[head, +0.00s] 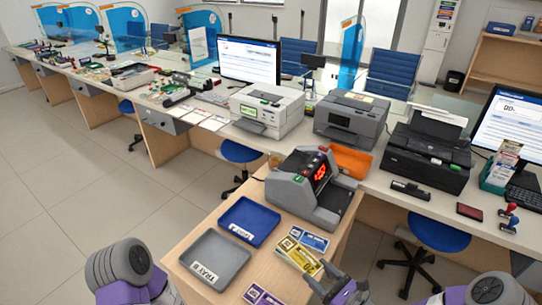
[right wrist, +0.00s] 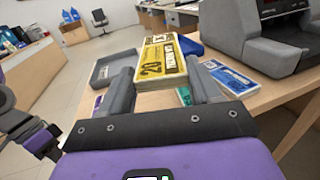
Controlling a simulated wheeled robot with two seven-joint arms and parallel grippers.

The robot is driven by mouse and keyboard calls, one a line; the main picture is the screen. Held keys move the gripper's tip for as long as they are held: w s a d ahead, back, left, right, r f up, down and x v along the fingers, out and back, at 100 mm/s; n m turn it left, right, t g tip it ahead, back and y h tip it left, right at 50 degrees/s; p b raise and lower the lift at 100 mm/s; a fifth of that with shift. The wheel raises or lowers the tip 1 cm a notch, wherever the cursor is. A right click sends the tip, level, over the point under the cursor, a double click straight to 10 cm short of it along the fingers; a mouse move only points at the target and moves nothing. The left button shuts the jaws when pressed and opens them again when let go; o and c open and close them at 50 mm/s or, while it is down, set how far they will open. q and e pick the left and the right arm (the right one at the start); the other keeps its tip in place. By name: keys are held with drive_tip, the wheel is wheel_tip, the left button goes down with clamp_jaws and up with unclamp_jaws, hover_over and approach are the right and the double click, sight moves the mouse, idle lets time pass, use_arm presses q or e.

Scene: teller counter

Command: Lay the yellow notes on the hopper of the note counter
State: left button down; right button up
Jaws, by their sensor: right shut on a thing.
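The yellow notes (head: 297,254) are a banded bundle at the front of the small desk, in front of the note counter (head: 308,187). My right gripper (head: 322,272) is shut on the yellow notes; in the right wrist view the bundle (right wrist: 162,62) sits between its two grey fingers. How far the bundle is above the desk is hard to tell. The counter is grey with a red lit display and stands behind the notes; its base shows in the right wrist view (right wrist: 268,38). No notes are seen on its hopper. My left arm shows at lower left, its fingers out of sight.
Blue notes (head: 310,238) lie beside the yellow bundle, and purple notes (head: 262,295) lie at the front edge. A blue tray (head: 249,221) and a grey tray (head: 215,259) fill the desk's left side. An orange bin (head: 350,162) stands behind the counter. Printers line the long counter.

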drive_tip(key=shift+w+d+f+m+t+h, duration=0.15)
drive_tip(key=shift+d+m+t+h, duration=0.35)
drive_tip(key=shift+d+h, duration=0.25)
drive_tip(key=shift+w+d+f+m+t+h, duration=0.15)
drive_tip(key=shift+d+m+t+h, duration=0.25)
drive_tip(key=shift+d+m+h, duration=0.25)
drive_tip(key=shift+a, duration=0.1)
